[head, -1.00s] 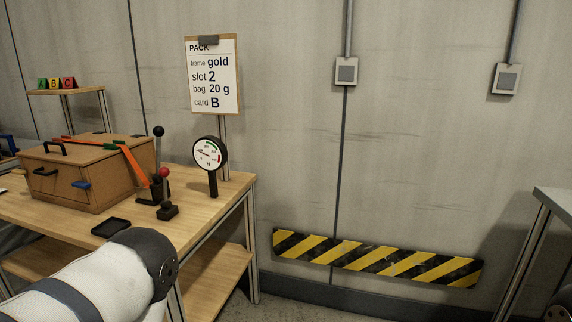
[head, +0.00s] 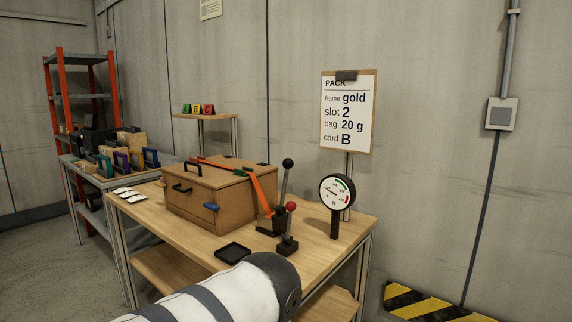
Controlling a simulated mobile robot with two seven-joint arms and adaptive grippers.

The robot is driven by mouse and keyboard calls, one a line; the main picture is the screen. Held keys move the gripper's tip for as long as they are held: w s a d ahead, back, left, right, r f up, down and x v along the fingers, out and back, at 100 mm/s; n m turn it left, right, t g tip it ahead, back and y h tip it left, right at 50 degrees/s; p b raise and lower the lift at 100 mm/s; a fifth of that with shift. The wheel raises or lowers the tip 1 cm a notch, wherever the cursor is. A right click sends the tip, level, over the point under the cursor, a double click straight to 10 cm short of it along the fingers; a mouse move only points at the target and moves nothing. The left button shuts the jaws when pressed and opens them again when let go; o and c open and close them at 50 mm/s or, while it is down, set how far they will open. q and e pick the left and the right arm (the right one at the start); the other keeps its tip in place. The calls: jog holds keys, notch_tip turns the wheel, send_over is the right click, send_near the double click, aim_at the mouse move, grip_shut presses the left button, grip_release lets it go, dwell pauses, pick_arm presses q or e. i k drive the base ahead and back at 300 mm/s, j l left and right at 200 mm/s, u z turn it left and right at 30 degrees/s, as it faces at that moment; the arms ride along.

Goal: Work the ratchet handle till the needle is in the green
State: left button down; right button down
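The ratchet handle (head: 286,180) is a grey lever with a black ball knob, standing nearly upright at the right side of the wooden box (head: 230,205). A shorter lever with a red ball knob (head: 291,206) stands just in front of it. The dial gauge (head: 337,191) has a white face with a green arc at upper right and a red mark at right. An orange strap (head: 262,192) runs over the box to the ratchet base. One of my arms crosses the bottom; neither gripper shows.
The box stands on a wooden table (head: 205,240) with a small black tray (head: 233,252) in front. A clipboard sign (head: 348,112) stands behind the gauge. A side table at left holds several coloured frames (head: 122,162). Floor at lower left is clear.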

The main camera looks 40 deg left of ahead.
aim_at(288, 163)
jog(key=i+j+z, duration=0.1)
jog(key=j, duration=0.75)
jog(key=i+j+z, duration=0.1)
jog(key=j, duration=0.75)
jog(key=i+j+z, duration=0.1)
jog(key=j, duration=0.8)
jog(key=i+j+z, duration=0.15)
jog(key=j, duration=0.7)
